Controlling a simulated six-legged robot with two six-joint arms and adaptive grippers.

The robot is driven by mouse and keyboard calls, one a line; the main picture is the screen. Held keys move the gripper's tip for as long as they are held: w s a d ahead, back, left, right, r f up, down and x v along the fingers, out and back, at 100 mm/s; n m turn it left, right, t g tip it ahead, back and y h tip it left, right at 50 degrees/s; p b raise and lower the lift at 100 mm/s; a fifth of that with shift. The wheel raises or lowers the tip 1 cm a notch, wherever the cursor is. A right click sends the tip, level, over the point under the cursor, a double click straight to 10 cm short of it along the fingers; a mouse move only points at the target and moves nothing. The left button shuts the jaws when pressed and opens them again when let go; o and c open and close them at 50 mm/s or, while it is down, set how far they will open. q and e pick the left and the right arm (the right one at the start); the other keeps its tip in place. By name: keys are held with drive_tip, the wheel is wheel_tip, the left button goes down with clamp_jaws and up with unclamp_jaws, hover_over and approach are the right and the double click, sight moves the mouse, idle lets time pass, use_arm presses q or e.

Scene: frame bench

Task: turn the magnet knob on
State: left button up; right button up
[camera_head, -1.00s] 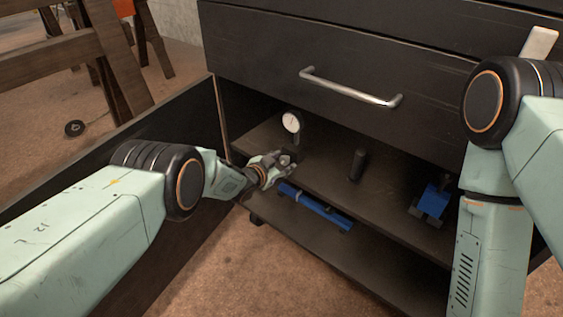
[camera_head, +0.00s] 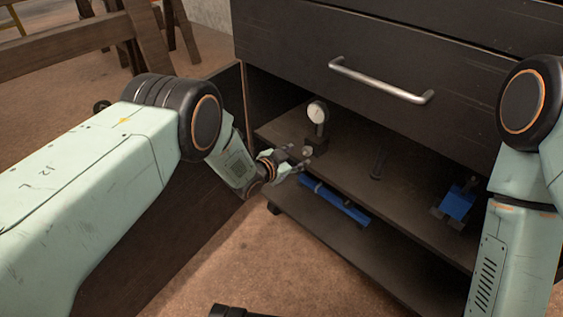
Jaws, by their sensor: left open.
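A dial gauge with a round white face (camera_head: 317,112) stands upright on a dark magnet base (camera_head: 315,139) on the upper open shelf. A small pale round part, which looks like the magnet knob (camera_head: 307,151), shows low on the front of the base. My left gripper (camera_head: 299,156) is open just in front of the base, its fingers around or right beside the knob. I cannot tell whether they touch it. The knob's setting is too small to read. My right arm is at the right edge; its gripper is out of view.
The shelf (camera_head: 345,180) also holds a slim dark upright piece (camera_head: 378,164) and a blue vise-like block (camera_head: 457,204). A blue bar (camera_head: 335,201) lies lower down. A closed drawer with a metal handle (camera_head: 380,82) overhangs the shelf. A dark panel (camera_head: 190,225) stands at the left.

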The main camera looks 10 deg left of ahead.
use_arm(q)
drive_tip(key=v, duration=0.6)
drive_tip(key=shift+s, duration=0.35)
drive_tip(key=shift+a+r, duration=0.1)
drive_tip(key=shift+a, duration=0.05)
